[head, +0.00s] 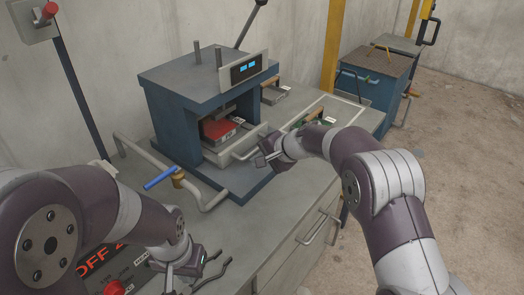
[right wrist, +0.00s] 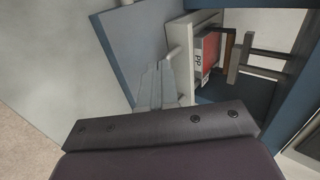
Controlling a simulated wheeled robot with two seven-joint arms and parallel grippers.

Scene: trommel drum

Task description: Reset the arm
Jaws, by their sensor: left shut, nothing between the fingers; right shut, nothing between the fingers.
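My right arm reaches in from the right in the head view. Its gripper (head: 264,157) is shut and empty, just in front of the blue press (head: 205,85), close to the bar handle of the pale tray (head: 240,148) in the press opening. I cannot tell whether they touch. In the right wrist view the closed fingers (right wrist: 155,88) point toward the tray's handle side. My left arm comes in from the left, and its gripper (head: 183,280) is low over the bench's front edge, shut and partly cut off by the frame's bottom.
A red block (head: 218,129) sits in the tray and also shows in the right wrist view (right wrist: 208,52). A pipe with a blue-handled valve (head: 160,179) is left of the press. A red button (head: 114,287) is near my left arm. A blue cabinet (head: 375,75) stands behind.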

